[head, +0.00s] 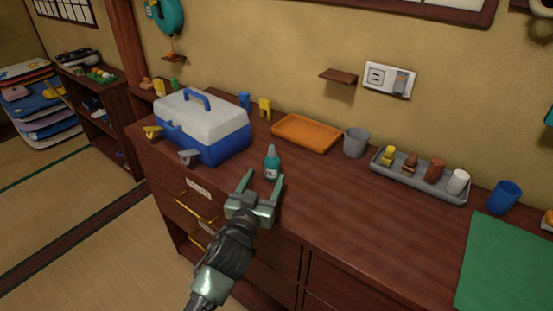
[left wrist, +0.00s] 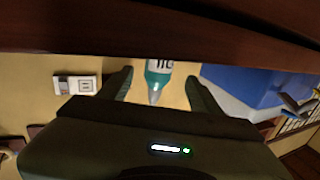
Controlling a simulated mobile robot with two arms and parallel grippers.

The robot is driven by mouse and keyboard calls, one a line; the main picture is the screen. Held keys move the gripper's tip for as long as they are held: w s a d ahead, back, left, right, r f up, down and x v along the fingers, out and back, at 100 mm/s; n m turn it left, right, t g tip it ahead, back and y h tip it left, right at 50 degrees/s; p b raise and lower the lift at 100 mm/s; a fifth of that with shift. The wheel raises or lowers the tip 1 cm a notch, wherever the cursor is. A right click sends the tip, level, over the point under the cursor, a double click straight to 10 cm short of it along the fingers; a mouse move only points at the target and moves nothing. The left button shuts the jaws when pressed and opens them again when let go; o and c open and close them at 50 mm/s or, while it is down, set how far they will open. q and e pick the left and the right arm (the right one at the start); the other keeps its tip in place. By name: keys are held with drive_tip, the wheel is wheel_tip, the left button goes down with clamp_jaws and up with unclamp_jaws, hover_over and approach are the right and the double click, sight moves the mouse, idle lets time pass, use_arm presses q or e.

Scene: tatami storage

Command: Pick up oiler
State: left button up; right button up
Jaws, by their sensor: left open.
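The oiler (head: 272,163) is a small teal bottle with a pale label and a pointed tip. It stands upright on the dresser top near the front edge, right of the blue and white box. My left gripper (head: 263,179) is open in front of it, with its fingers pointing toward the bottle. In the left wrist view, which is upside down, the oiler (left wrist: 158,80) shows between the two spread fingers (left wrist: 160,88). I cannot tell whether the fingertips reach past its sides; no contact is visible. My right gripper is not in view.
A blue toolbox with a white lid (head: 203,125) stands close on the left. An orange tray (head: 307,133), a grey cup (head: 355,142) and a grey tray of small items (head: 420,184) stand behind and to the right. A blue cup (head: 504,197) and green mat (head: 510,265) are further right.

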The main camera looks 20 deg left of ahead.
sight(270, 168)
use_arm(q)
drive_tip(key=shift+w+r, duration=0.15)
drive_tip(key=shift+w, duration=0.3)
drive_tip(key=shift+w+r, duration=0.2)
drive_tip(key=shift+w, duration=0.5)
drive_tip(key=w, duration=0.3)
drive_tip(key=shift+w+d+f+p, duration=0.1)
drive_tip(key=shift+w+f+p, duration=0.1)
drive_tip(key=shift+w+p, duration=0.15)
drive_tip(key=shift+w, duration=0.3)
drive_tip(key=c, duration=0.9)
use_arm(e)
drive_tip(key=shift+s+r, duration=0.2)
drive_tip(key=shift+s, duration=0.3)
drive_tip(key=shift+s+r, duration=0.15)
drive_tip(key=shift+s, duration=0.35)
